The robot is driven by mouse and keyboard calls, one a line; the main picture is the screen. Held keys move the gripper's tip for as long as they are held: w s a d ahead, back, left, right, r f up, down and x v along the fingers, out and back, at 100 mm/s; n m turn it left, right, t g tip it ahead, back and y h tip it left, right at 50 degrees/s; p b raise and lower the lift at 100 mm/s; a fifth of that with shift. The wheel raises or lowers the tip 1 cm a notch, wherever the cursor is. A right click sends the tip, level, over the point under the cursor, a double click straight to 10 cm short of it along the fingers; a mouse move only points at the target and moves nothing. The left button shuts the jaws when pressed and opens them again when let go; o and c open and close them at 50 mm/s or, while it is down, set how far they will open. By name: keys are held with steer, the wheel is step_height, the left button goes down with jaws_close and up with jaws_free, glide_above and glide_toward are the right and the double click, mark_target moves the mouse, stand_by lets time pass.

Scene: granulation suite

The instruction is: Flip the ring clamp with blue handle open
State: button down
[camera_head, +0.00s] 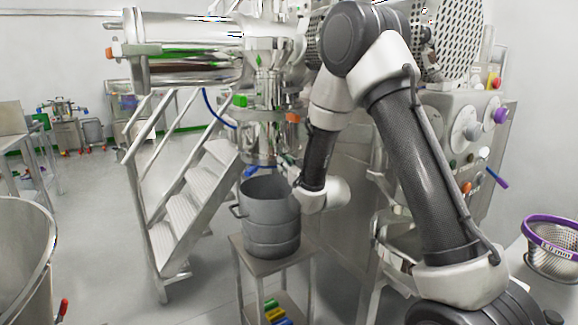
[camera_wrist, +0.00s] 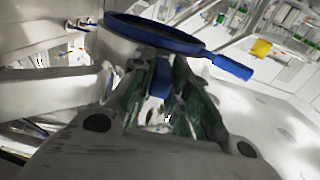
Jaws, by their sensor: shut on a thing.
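The blue ring clamp (camera_wrist: 165,36) crosses the top of the wrist view as a curved band, with a blue handle (camera_wrist: 232,67) sticking out to the right. My gripper (camera_wrist: 165,85) is below the band, its two dark green-grey fingers close together. It is shut on a blue piece (camera_wrist: 160,77) of the clamp just under the band. How this piece joins the ring is partly hidden by the fingers. In the head view the blue clamp (camera_head: 258,167) is small, below the steel column and above the grey pot. Whether the ring is latched cannot be told.
A grey pot (camera_head: 269,215) stands on a small steel table (camera_head: 245,249) beneath the column. Metal steps (camera_head: 190,205) stand to the left. A control panel (camera_head: 465,135) and a purple-rimmed basket (camera_head: 552,250) are to the right.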

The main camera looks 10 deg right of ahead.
mark_target(265, 161)
steer(key=a+h, duration=0.1)
steer(key=a, duration=0.1)
steer(key=a+m+h, duration=0.1)
steer(key=a, duration=0.1)
steer(key=a+m+h, duration=0.1)
steer(key=a, duration=0.1)
steer(key=shift+s+r+t+h, duration=0.1)
steer(key=shift+s+t+h, duration=0.2)
steer(key=c, duration=1.4)
jaws_free()
steer(key=shift+o, duration=0.2)
steer(key=s, duration=1.2)
steer(key=shift+d, duration=0.3)
